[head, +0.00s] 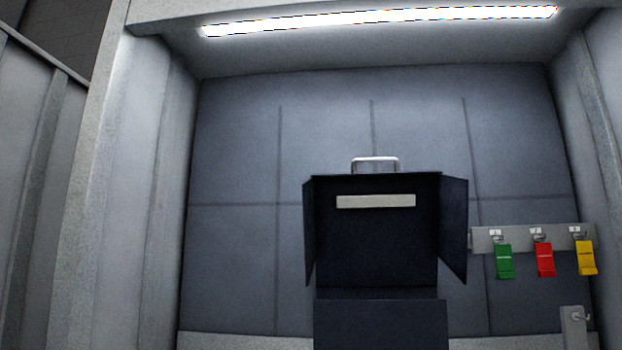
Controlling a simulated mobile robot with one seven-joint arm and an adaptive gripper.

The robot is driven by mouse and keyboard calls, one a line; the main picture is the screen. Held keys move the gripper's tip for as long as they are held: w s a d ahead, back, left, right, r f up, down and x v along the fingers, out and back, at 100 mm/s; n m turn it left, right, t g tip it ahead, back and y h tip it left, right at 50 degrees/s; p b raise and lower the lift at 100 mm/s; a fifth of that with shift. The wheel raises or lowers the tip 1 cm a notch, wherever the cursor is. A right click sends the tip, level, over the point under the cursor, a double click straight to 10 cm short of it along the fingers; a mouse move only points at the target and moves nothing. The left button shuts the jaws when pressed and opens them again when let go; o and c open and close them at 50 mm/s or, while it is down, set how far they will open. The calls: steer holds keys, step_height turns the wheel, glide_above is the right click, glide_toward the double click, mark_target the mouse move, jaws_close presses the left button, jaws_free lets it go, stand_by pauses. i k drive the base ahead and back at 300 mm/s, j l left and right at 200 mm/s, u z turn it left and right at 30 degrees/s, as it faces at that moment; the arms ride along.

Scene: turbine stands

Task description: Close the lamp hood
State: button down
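The lamp hood (377,240) is a dark box-like cover in the middle of the head view. It appears raised open, with its dark inside facing me and a side panel (454,230) angled out at the right. A pale strip (375,201) is on its inner face. A metal handle (375,164) stands at its top edge. Below it is a dark box body (381,325), cut off by the lower picture edge. My gripper is not in view.
A grey rail (484,240) on the right holds a green tag (504,261), a red tag (545,260) and a yellow tag (586,258). A grey bracket (574,328) is at lower right. Side walls flank the recess. A lit lamp strip (380,20) runs overhead.

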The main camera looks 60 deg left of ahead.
mark_target(373, 228)
steer(key=j+u, duration=0.15)
steer(key=u, duration=0.25)
steer(key=j+u, duration=0.15)
steer(key=u, duration=0.3)
steer(key=i+j+u, duration=0.1)
steer(key=u, duration=0.3)
